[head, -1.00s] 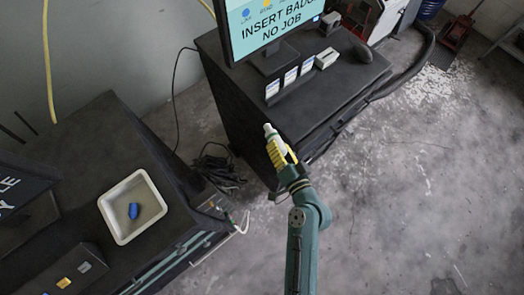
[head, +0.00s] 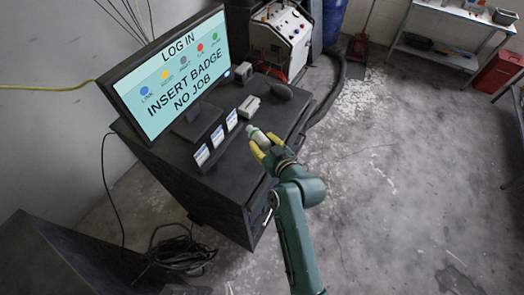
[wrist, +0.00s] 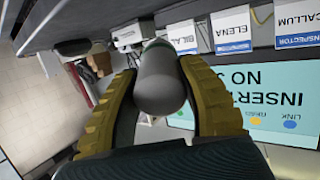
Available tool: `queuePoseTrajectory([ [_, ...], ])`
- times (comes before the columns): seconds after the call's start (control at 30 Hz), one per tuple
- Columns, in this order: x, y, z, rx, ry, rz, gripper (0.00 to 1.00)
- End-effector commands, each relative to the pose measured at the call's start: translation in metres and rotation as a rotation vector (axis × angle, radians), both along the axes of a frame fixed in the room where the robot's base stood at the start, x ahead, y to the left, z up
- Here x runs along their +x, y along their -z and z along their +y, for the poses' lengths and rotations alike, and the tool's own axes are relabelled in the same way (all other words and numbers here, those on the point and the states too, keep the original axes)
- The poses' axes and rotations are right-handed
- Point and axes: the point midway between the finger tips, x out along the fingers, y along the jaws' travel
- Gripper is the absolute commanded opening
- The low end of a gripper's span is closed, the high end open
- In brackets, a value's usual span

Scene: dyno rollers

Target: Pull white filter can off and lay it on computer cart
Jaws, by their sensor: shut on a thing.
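The white filter can (head: 256,137), with a green band near one end, is held in my gripper (head: 266,148). It appears over the right front part of the dark computer cart (head: 222,171). In the wrist view the can (wrist: 160,82) looks grey-white and sits between my two yellow ribbed fingers, which are shut on it. Its far end points away from my palm. I cannot tell whether the can touches the cart top.
The monitor (head: 170,75) stands at the cart's back left. Name badges (head: 216,137) stand in a row before it. A small grey box (head: 249,106) and a dark mouse-like thing (head: 283,91) lie farther right. A white machine (head: 282,38) stands behind.

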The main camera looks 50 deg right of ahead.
Motion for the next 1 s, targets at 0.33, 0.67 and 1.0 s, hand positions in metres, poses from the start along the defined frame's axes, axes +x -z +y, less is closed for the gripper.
queuePoseTrajectory([
  [0.33,0.027,0.018,-0.023,0.000,0.001,-0.002,0.00],
  [0.67,0.026,0.034,-0.022,0.000,0.000,-0.002,0.00],
  [1.0,0.026,0.034,-0.022,0.001,0.000,-0.001,0.61],
])
